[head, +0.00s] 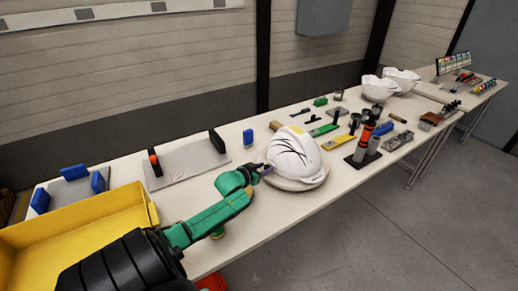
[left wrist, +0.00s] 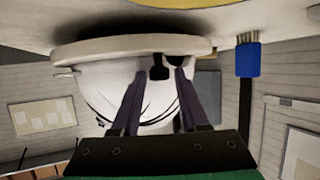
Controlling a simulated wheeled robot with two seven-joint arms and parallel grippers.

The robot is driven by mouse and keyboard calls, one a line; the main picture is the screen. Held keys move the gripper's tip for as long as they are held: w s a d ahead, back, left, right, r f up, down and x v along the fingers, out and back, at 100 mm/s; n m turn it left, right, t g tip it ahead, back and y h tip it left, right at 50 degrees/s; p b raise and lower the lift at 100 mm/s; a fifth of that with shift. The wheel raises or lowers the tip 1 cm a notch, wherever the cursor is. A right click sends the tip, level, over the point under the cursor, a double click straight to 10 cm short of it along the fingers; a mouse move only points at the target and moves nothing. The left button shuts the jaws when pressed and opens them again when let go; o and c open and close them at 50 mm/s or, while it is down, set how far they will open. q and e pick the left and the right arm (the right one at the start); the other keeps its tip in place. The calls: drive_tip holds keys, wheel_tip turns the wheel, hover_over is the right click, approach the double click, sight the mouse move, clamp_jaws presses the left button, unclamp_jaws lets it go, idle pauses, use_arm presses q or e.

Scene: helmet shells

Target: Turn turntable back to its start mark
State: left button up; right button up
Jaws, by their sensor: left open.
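The white helmet shell (head: 292,155) with dark curved lines sits on the pale round turntable (head: 284,184) near the middle of the bench. My left gripper (head: 264,169) is at the turntable's left side, close to the helmet. The left wrist view is upside down. It shows the turntable rim (left wrist: 100,50), the helmet (left wrist: 100,95) and a dark tab (left wrist: 159,68) at the rim. My left gripper's fingers (left wrist: 160,76) are open, one on each side of the tab; contact cannot be told. I cannot make out a start mark. My right gripper is not in view.
A yellow bin (head: 85,225) stands at the left front. A grey plate with black uprights (head: 190,162) lies behind my left arm. A dark tube stand (head: 364,150) and several tools are right of the helmet. More white shells (head: 378,88) stand farther right.

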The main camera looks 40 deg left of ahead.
use_arm(q)
drive_tip(key=p+v, duration=0.1)
drive_tip(key=v, duration=1.3)
drive_tip(key=shift+s, duration=0.25)
